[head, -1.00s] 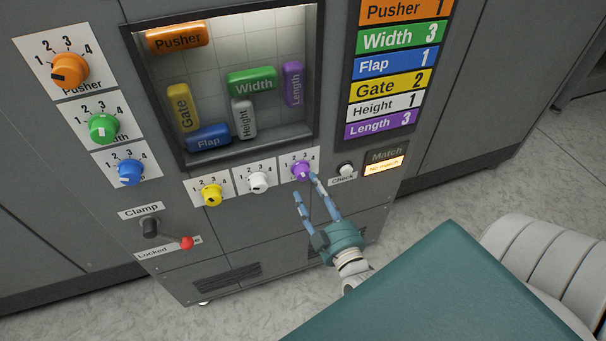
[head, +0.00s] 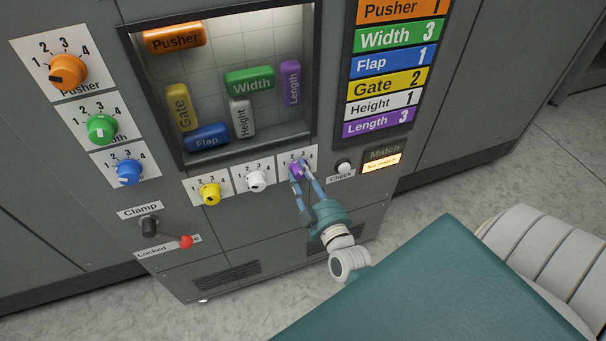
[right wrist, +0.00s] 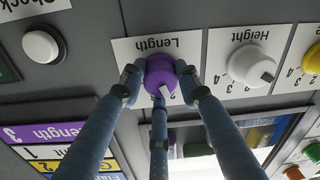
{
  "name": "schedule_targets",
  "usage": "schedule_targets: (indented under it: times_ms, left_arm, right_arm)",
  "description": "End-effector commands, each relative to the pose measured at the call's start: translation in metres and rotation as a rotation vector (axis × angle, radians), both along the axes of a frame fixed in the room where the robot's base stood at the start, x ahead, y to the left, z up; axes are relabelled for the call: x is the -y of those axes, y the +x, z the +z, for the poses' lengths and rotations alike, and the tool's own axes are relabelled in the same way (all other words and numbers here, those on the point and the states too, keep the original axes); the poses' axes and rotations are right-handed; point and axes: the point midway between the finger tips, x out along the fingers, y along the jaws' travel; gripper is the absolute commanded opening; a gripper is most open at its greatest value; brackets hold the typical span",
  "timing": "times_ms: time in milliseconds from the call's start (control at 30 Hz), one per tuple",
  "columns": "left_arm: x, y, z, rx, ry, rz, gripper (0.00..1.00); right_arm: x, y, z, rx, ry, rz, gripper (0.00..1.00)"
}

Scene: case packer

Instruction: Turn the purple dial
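The purple dial (head: 297,170) is at the right end of the lower dial row, on a white plate marked Length. My right gripper (head: 300,182) has its fingers around it in the head view. In the right wrist view the purple dial (right wrist: 160,75) sits between the fingertips (right wrist: 159,84), which appear to touch its sides, with a third finger below. Its white mark points down in that upside-down view, near what looks like a 2; other digits are partly hidden by fingers. My left gripper is not in view.
A white dial (head: 256,181) and a yellow dial (head: 210,194) stand left of the purple one. The Check button (head: 344,167) is close on its right. The list's purple row (head: 379,123) reads Length 3. A red-knobbed clamp lever (head: 186,242) is lower left.

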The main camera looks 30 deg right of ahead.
Motion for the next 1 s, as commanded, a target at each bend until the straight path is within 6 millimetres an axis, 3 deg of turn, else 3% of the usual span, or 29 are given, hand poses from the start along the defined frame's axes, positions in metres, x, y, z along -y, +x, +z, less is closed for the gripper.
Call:
schedule_targets:
  times_ms: [367,1000]
  left_arm:
    - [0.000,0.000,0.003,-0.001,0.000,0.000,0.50]
    - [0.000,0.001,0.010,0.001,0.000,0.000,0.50]
  right_arm:
    - [0.000,0.001,0.003,0.027,0.083,0.001,0.06]
    - [0.000,0.002,0.004,0.140,0.539,0.002,0.06]
